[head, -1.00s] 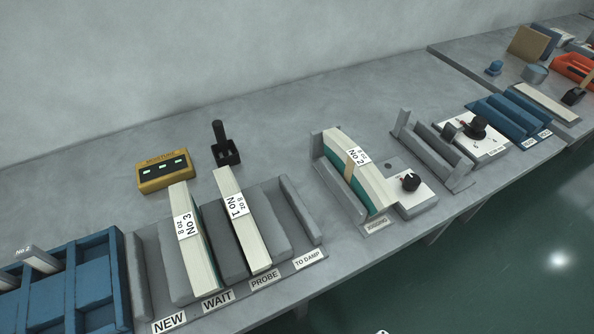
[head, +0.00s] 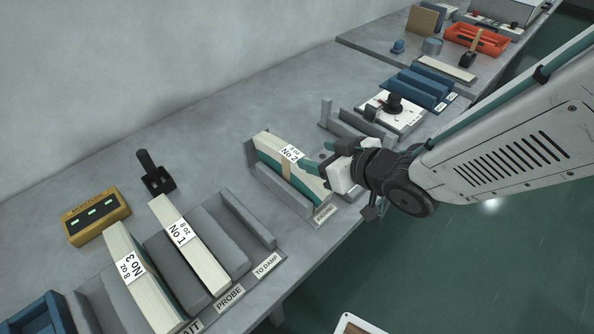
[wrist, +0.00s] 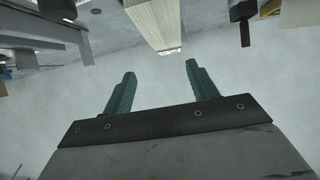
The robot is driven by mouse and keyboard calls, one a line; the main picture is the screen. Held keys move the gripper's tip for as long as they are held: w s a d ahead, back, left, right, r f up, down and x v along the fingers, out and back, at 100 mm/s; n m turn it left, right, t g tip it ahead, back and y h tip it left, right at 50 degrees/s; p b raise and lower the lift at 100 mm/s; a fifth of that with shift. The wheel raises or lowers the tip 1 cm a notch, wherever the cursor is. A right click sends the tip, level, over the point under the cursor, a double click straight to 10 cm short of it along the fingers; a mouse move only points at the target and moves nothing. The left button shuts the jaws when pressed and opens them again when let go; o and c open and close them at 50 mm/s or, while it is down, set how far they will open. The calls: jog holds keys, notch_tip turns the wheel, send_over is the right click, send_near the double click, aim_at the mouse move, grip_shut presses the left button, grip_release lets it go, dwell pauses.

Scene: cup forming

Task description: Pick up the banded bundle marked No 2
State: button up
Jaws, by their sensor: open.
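The bundle marked No 2 (head: 268,146) stands on edge in the grey jogging holder (head: 282,192) in the head view. It is cream along the top, green on its side, with a tan band and a white label. My gripper (head: 312,172) is open, its green fingers pointing left and overlapping the bundle's right part in the picture. I cannot tell whether they touch it. In the wrist view the open fingers (wrist: 160,68) have nothing between them. A pale bundle (wrist: 155,18) shows beyond them; its mark is not readable.
Bundles No 1 (head: 187,240) and No 3 (head: 125,260) stand in the slotted rack to the left. A yellow moisture meter (head: 97,216) and a black-handled probe (head: 155,173) are behind them. A grey rack (head: 345,125) stands close behind my gripper.

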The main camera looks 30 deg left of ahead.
aim_at(294, 156)
jog(key=shift+y, duration=0.3)
jog(key=a, duration=0.1)
jog(key=a+f, duration=0.1)
jog(key=a, duration=0.1)
jog(key=shift+s+a+f, duration=0.3)
jog(key=shift+s+f, duration=0.1)
jog(key=x, duration=0.5)
jog(key=shift+w+d+f, duration=0.15)
jog(key=shift+d+f, duration=0.05)
jog(key=shift+f, duration=0.2)
jog(key=shift+r, duration=0.1)
grip_shut()
